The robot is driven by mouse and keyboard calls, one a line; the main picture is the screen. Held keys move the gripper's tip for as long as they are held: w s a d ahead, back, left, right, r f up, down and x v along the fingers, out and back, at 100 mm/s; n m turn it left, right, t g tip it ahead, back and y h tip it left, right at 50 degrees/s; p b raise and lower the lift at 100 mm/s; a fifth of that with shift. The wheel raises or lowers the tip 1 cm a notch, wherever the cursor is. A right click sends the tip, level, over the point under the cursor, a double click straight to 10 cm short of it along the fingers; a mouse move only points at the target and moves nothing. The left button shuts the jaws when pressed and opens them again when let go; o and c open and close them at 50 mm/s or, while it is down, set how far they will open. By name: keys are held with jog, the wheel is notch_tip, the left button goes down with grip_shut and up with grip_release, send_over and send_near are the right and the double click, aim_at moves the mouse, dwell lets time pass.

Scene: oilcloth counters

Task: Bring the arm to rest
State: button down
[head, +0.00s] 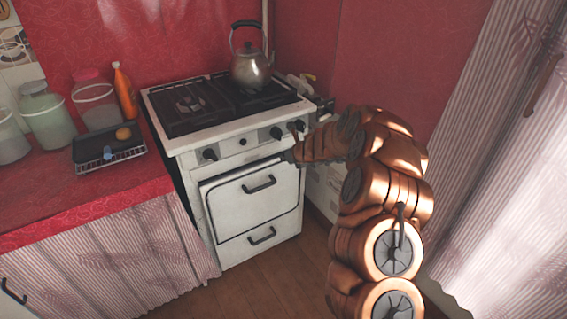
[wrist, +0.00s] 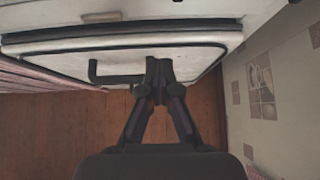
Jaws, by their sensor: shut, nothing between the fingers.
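My copper-coloured arm (head: 390,190) reaches from the lower right of the head view toward the front of the white stove (head: 250,215). My gripper (head: 290,156) is near the top right of the oven door and is small and dark in this view. In the wrist view my gripper (wrist: 158,68) is shut, with its fingertips together and nothing between them. The fingertips overlap the right end of the oven door handle (wrist: 115,75) in that view. I cannot tell whether they touch it. The oven door (wrist: 185,55) looks slightly ajar along its top edge.
A kettle (head: 251,68) stands on the stove top. The red counter (head: 80,195) at left holds jars (head: 47,118), an orange bottle (head: 124,90) and a dark tray (head: 90,160). A striped curtain (head: 500,170) hangs at right. Wooden floor (head: 265,280) is clear before the stove.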

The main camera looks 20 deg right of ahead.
jog(key=shift+s+d+r, duration=0.1)
jog(key=shift+s+r, duration=0.1)
jog(key=shift+r, duration=0.45)
jog(key=shift+s+d+r, duration=0.1)
jog(key=shift+s+r, duration=0.1)
jog(key=shift+r, duration=0.45)
